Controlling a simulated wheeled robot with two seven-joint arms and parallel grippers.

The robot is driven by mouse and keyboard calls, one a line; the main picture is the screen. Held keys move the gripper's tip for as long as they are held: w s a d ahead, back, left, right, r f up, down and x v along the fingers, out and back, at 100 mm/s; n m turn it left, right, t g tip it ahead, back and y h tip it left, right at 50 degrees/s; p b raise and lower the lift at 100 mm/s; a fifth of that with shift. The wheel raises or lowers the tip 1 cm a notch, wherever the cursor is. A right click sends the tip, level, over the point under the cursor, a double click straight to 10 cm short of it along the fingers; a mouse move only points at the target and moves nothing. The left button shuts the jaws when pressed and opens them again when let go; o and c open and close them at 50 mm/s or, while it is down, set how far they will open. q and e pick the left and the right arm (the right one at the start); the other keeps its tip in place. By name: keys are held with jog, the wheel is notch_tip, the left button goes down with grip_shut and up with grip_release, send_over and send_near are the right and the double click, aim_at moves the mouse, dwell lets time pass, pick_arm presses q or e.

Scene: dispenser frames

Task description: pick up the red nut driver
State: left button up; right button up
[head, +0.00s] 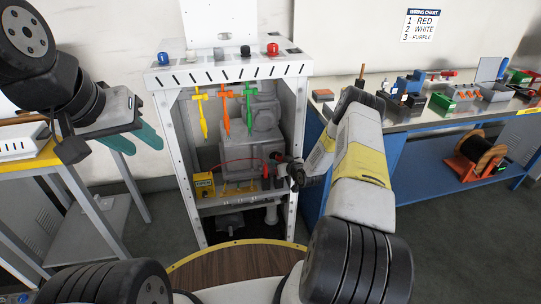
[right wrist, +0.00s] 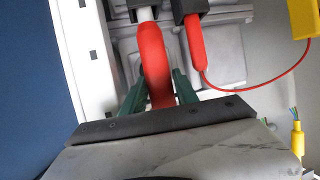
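The red nut driver (right wrist: 154,60) shows in the right wrist view as a thick red handle with a pale shaft, running up into a dark holder. My right gripper (right wrist: 159,82) has one green finger on each side of this handle. Whether the fingers press on it cannot be told. In the head view my right arm reaches to the lower right of the white frame, and its fingertips are hidden. My left gripper (head: 146,149) hangs open and empty at the left, away from the frame.
A red probe (right wrist: 197,45) hangs close beside the handle, its red wire looping towards a yellow box (head: 204,184). The white frame (head: 187,165) has posts on both sides. Yellow, orange and green tools (head: 249,108) hang above. A cluttered blue bench (head: 450,158) stands right.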

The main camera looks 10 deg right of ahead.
grip_shut()
jog(key=shift+w, duration=0.1)
dwell(1.3)
